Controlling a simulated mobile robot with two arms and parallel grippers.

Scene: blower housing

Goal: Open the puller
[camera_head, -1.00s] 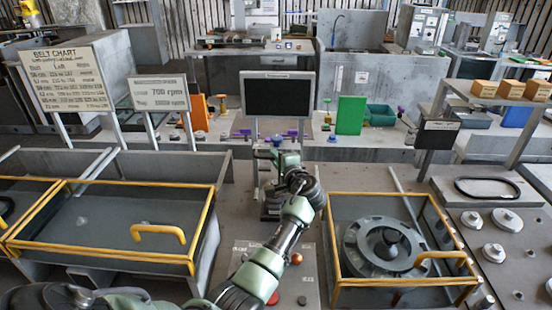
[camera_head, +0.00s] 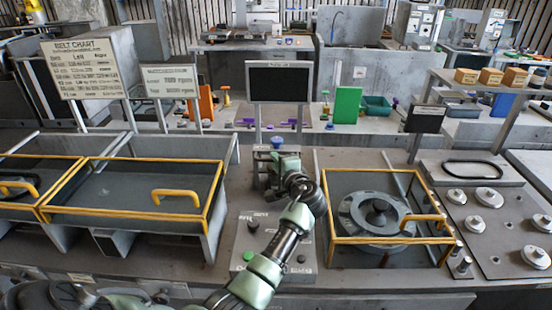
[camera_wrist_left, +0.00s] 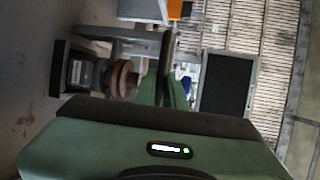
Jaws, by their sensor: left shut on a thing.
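My left arm reaches up the middle of the head view. Its green gripper (camera_head: 290,164) is at the small dark grey bench device (camera_head: 262,183), which I take to be the puller. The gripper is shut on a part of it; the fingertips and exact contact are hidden. In the left wrist view, the green gripper body (camera_wrist_left: 150,140) fills the bottom. A dark block with a pale label (camera_wrist_left: 82,72) and a brownish round part (camera_wrist_left: 122,78) lies just beyond it. My right gripper is not in view.
A round grey housing (camera_head: 375,215) lies inside a yellow-railed enclosure (camera_head: 328,205) to the right. Another yellow-railed tray (camera_head: 120,211) is to the left. A button panel (camera_head: 270,232) lies in front, and a black screen (camera_head: 278,84) stands behind.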

